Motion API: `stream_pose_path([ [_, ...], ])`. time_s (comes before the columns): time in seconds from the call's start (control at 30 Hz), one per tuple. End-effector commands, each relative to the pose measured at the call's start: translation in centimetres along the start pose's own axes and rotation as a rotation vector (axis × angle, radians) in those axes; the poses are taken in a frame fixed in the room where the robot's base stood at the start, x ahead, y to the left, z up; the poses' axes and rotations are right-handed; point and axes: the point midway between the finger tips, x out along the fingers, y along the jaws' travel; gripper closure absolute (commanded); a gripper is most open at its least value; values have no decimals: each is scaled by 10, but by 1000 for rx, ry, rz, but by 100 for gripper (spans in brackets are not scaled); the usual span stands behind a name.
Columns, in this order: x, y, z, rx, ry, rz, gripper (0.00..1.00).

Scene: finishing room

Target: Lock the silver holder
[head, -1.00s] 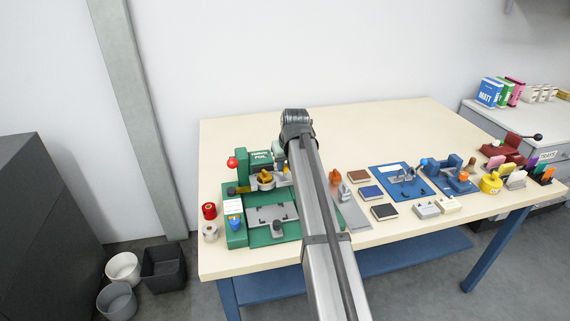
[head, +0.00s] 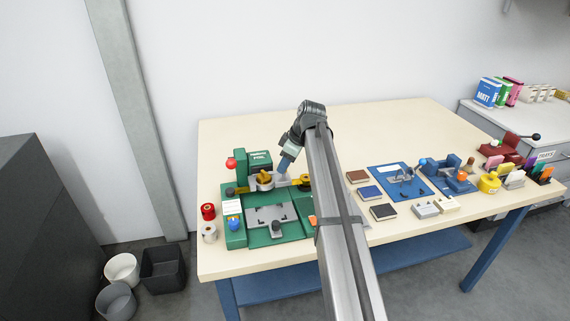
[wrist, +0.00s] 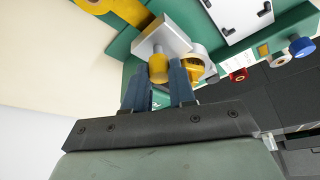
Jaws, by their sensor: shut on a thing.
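The green foil machine (head: 262,239) stands at the left of the table. On it is a silver holder (head: 265,187) with a yellow piece in it; in the wrist view its round silver body (wrist: 207,62) shows beside the right finger. My gripper (head: 283,168) reaches down to the left, close beside the holder. In the wrist view my gripper (wrist: 161,80) is shut on a yellow knob (wrist: 158,66). A silver block (wrist: 164,36) shows directly behind the knob. Whether the knob is fixed to that block I cannot tell.
A yellow roll (head: 305,180) sits at the machine's right. Dark books (head: 371,193) and a blue mat (head: 385,176) lie right of my arm. The back of the table is clear.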

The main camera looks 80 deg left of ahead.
Motion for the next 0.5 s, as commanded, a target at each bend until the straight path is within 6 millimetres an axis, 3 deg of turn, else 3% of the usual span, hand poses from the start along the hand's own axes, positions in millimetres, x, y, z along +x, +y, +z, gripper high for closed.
stream_pose_path([
  [0.5, 0, 1, 0, -130, 0, -53, 100],
])
